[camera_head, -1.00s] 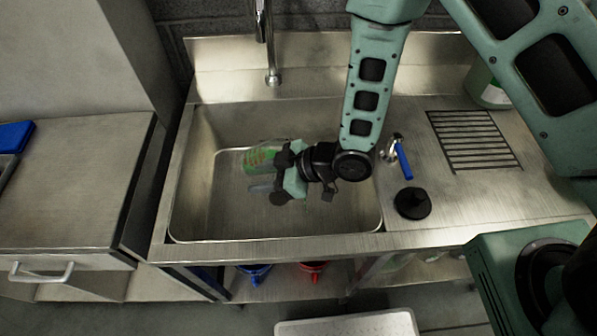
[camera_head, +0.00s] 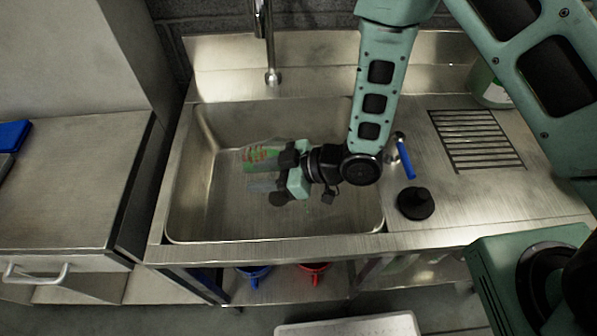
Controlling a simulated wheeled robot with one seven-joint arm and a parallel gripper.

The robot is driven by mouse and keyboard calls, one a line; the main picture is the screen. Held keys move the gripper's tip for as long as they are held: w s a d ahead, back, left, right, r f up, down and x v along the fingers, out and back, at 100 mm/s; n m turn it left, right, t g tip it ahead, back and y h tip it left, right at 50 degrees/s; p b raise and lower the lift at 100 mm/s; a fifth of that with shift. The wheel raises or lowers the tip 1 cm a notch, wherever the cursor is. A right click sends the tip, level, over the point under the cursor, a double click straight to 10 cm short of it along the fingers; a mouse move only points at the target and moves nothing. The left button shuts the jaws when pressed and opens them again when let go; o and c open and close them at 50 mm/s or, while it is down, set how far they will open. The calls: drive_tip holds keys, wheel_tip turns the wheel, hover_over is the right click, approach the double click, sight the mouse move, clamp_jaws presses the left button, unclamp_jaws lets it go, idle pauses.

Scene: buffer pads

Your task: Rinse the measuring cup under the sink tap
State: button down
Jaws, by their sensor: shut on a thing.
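The measuring cup (camera_head: 259,156) is clear with green and red markings and lies tilted on its side above the sink basin (camera_head: 215,215). My gripper (camera_head: 281,180) is over the basin and shut on the cup's right end, which the fingers partly hide. The tap (camera_head: 272,76) stands at the back of the sink, its spout behind the cup in the picture. No water shows under the spout. A blue tap lever (camera_head: 405,158) is on the counter right of the basin.
A black plunger-like object (camera_head: 415,203) stands on the counter right of the basin. A slotted drain (camera_head: 476,139) and a green container (camera_head: 488,88) are further right. The left counter (camera_head: 70,190) is mostly clear. Blue and red items (camera_head: 313,272) sit below.

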sight(273, 172)
drive_tip(key=shift+d+r+y+b, duration=0.2)
drive_tip(key=shift+y+b, duration=0.5)
drive_tip(key=shift+b, duration=0.5)
drive_tip(key=shift+s+d+r+t+y+b, duration=0.15)
drive_tip(key=shift+d+y+b, duration=0.25)
drive_tip(key=shift+b, duration=0.45)
drive_tip(key=shift+s+d+r+t+y+b, duration=0.15)
drive_tip(key=shift+d+y+b, duration=0.2)
drive_tip(key=shift+b, duration=0.45)
drive_tip(key=shift+d+r+y+b, duration=0.2)
drive_tip(key=shift+y+b, duration=0.65)
drive_tip(key=shift+b, duration=0.75)
drive_tip(key=shift+a+r+p, duration=0.1)
drive_tip(key=shift+r+p, duration=0.25)
drive_tip(key=shift+p, duration=0.45)
drive_tip(key=shift+a+r+h+p, duration=0.15)
drive_tip(key=shift+h+p, duration=0.45)
drive_tip(key=shift+p, duration=0.4)
drive_tip(key=f+h+p, duration=0.1)
drive_tip(key=p, duration=0.1)
drive_tip(key=a+f+h+p, duration=0.1)
drive_tip(key=p, duration=0.1)
drive_tip(key=shift+w+a+h, duration=0.25)
drive_tip(key=shift+a+h, duration=0.05)
drive_tip(key=shift+h, duration=0.1)
drive_tip(key=shift+a+p, duration=0.1)
drive_tip(key=shift+p, duration=0.45)
